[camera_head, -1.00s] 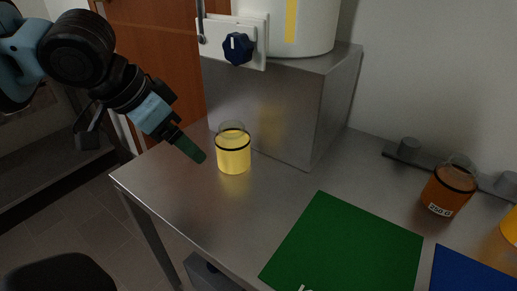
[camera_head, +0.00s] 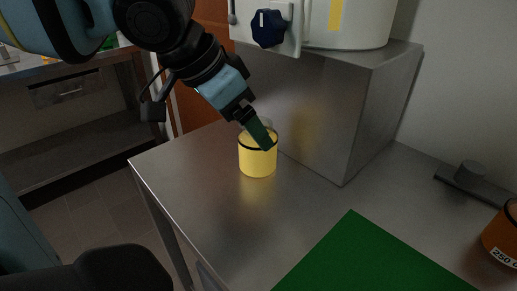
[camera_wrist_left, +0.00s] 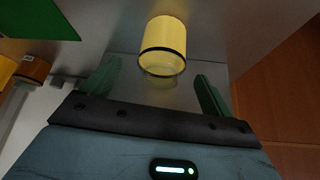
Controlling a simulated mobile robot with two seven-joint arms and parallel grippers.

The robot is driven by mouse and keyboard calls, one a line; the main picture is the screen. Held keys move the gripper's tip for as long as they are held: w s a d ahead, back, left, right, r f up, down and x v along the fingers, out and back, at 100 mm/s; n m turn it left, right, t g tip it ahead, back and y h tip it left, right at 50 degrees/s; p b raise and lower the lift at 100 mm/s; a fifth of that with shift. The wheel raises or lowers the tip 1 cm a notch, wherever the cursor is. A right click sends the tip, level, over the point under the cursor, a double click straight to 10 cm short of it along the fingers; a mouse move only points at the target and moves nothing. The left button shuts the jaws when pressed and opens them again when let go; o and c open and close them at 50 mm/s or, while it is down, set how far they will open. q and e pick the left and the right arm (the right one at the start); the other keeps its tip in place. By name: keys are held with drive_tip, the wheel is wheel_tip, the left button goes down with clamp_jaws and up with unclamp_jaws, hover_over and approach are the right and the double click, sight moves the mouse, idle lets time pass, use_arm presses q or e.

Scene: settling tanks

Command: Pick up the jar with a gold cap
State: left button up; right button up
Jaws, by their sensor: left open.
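A jar (camera_head: 258,161) with a yellow lower part, a black band and a clear upper part stands upright near the left end of the metal table. I cannot make out a gold cap on it. It also shows in the left wrist view (camera_wrist_left: 164,38), with its clear end toward my gripper. My left gripper (camera_head: 264,137) reaches down from the upper left, and a green finger overlaps the jar's upper part in the head view. In the left wrist view my left gripper (camera_wrist_left: 158,68) is open, its two green fingers on either side of the clear end, with gaps. My right gripper is out of view.
A metal block (camera_head: 325,110) carrying a white tank (camera_head: 365,22) with a dark blue knob (camera_head: 268,28) stands behind the jar. A green mat (camera_head: 375,262) lies front right. An orange jar (camera_head: 503,240) stands at the right edge. The table between is clear.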

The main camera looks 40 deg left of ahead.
use_arm(q)
drive_tip(key=b+x, duration=0.1)
drive_tip(key=x, duration=0.1)
drive_tip(key=b+x, duration=0.1)
drive_tip(key=x, duration=0.1)
drive_tip(key=shift+w+f, duration=0.1)
drive_tip(key=shift+w, duration=0.3)
drive_tip(key=shift+w+f, duration=0.2)
drive_tip(key=shift+f, duration=0.1)
drive_tip(key=shift+r, duration=0.1)
drive_tip(key=c, duration=1.3)
drive_tip(key=shift+o, duration=0.2)
